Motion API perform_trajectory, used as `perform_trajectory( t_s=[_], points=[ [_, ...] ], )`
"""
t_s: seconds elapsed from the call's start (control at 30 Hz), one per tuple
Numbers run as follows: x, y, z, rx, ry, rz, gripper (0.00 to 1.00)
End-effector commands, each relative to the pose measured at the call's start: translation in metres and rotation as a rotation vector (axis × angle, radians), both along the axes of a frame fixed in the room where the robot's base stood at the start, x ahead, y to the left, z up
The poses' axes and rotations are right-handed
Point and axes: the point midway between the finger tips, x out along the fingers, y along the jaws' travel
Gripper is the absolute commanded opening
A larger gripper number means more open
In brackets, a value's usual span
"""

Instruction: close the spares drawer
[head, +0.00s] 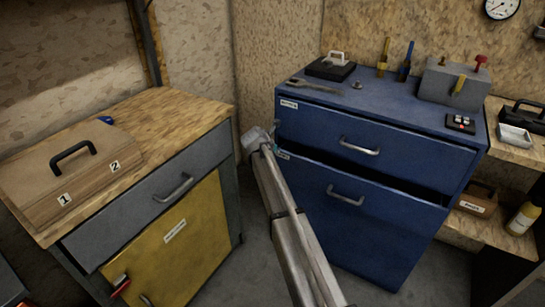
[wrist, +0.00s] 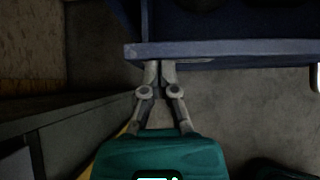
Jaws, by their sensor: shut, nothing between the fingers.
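The blue cabinet (head: 300,125) has two drawers; their labels are too small to read, so I cannot tell which one is named spares. The lower drawer (head: 370,222) stands partly open, with a dark gap above its front. The upper drawer (head: 385,148) looks closed. My gripper (head: 274,136) is at the left end of the lower drawer's front, partly hidden by my arm. In the wrist view my gripper (wrist: 160,66) is shut and empty, its tips at the blue drawer edge (wrist: 230,49). Whether they touch it I cannot tell.
A grey and yellow workbench (head: 190,235) with a wooden box (head: 60,180) stands at left. Tools and a grey block (head: 452,86) lie on the blue cabinet's top. Shelves with a yellow bottle (head: 522,218) are at right. Grey floor (head: 255,215) is clear between bench and cabinet.

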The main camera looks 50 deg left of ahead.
Motion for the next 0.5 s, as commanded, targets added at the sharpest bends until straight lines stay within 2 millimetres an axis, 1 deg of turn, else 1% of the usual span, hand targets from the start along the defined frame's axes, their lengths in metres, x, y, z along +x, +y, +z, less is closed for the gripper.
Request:
perform_trajectory(
  t_s=[0.03, 0.13, 0.5],
  points=[
    [0.0, 0.0038, 0.0, 0.001, 0.0, 0.004, 0.0],
    [-0.0018, 0.007, 0.0, 0.001, 0.0, 0.009, 0.0],
    [-0.0087, 0.0107, -0.0001, 0.0, 0.0, 0.017, 0.0]
  ],
)
